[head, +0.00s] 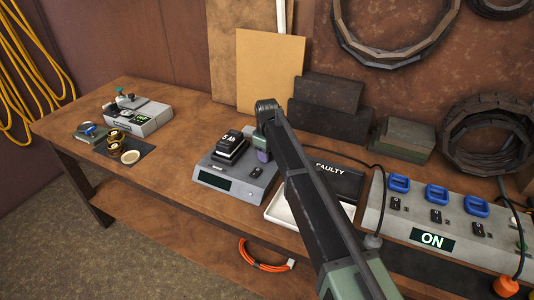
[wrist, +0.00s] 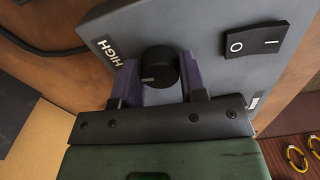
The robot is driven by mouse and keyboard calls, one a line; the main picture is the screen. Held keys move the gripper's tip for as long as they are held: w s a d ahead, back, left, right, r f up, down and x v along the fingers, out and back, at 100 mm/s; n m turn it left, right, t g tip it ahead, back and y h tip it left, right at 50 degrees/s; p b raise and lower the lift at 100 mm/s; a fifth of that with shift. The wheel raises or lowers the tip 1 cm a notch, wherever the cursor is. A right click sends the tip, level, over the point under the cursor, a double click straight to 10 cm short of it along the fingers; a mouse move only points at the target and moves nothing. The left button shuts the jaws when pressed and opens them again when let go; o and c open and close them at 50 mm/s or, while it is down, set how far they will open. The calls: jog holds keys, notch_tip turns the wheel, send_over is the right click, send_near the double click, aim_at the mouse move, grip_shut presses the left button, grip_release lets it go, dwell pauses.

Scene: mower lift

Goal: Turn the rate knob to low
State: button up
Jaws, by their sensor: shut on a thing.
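The black rate knob (wrist: 159,67) is on the grey face of the charger (wrist: 205,30). My gripper (wrist: 158,78) has its two purple fingers on either side of the knob and is shut on it. A short pale mark on the knob points left in the wrist view. The label HIGH is printed left of the knob; a label by the right finger is mostly hidden. In the head view the charger (head: 232,184) stands mid-bench with a dark 5 Ah battery (head: 232,144) on it. My gripper (head: 263,150) is at its right rear and hides the knob.
A rocker switch (wrist: 256,41) sits right of the knob. A white tray (head: 285,213) marked FAULTY is right of the charger, partly behind my arm. A power strip (head: 440,230) reading ON is farther right.

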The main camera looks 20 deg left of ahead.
jog(key=shift+n, duration=0.8)
jog(key=o, duration=0.9)
jog(key=shift+o, duration=0.2)
notch_tip(320, 180, up, 11)
jog(key=p, duration=1)
jog(key=shift+p, duration=0.4)
jog(key=shift+f, duration=0.1)
